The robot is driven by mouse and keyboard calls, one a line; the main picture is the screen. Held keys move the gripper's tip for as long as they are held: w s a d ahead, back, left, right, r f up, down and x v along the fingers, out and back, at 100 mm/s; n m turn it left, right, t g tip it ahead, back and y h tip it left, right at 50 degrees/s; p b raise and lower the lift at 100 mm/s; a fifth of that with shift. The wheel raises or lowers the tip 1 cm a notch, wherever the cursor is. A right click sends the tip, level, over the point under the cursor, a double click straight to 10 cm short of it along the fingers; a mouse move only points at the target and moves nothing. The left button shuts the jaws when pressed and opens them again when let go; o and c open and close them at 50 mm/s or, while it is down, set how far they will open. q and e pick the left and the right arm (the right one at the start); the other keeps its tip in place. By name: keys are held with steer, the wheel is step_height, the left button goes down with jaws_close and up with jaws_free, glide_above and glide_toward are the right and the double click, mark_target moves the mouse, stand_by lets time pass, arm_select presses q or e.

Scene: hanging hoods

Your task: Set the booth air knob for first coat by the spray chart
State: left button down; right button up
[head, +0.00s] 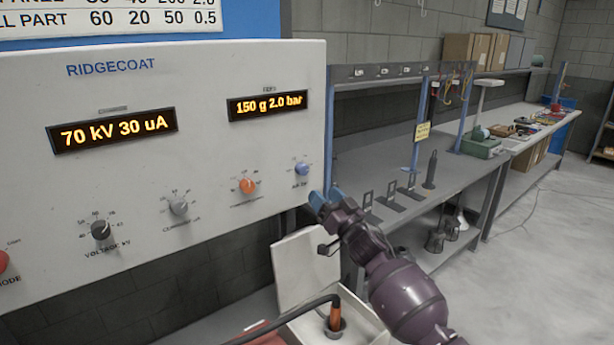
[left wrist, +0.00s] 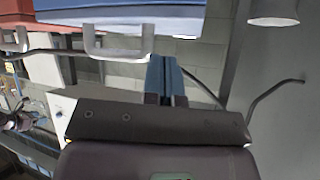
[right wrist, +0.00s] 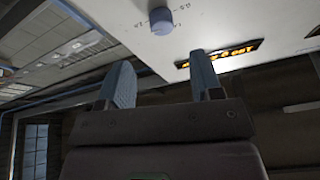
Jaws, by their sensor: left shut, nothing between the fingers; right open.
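The white RIDGECOAT panel (head: 200,205) fills the left of the head view. Its blue air knob (head: 302,168) is at the right end of the knob row, and it also shows in the right wrist view (right wrist: 162,21). The right display (head: 267,105) reads 150 g 2.0 bar; the left display (head: 112,130) reads 70 kV 30 uA. The spray chart (head: 110,18) is cut off at the top; its lowest row reads 60 20 50 0.5. My right gripper (head: 322,200) is open, just below and right of the air knob, apart from it. My left gripper (left wrist: 160,75) is shut and empty.
An orange knob (head: 247,186), a grey knob (head: 179,207) and a black knob (head: 100,230) share the panel, with a red button at its left edge. A box with a hose stands below. A workbench (head: 400,165) runs along the right wall.

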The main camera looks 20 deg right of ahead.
mark_target(305, 172)
steer(key=b+x, duration=0.3)
steer(key=x, duration=0.4)
steer(key=shift+a, duration=0.15)
arm_select(q)
steer(key=shift+w+d+f+t+b, duration=0.2)
steer(key=shift+w+f+t+b, duration=0.1)
steer(key=shift+w+f, duration=0.5)
arm_select(e)
steer(key=shift+w+a+r, duration=0.15)
steer(key=shift+w+r, duration=0.1)
steer(key=shift+w, duration=0.3)
arm_select(q)
steer(key=shift+s, duration=0.15)
arm_select(e)
steer(key=c, duration=0.9)
steer(key=shift+c, duration=0.2)
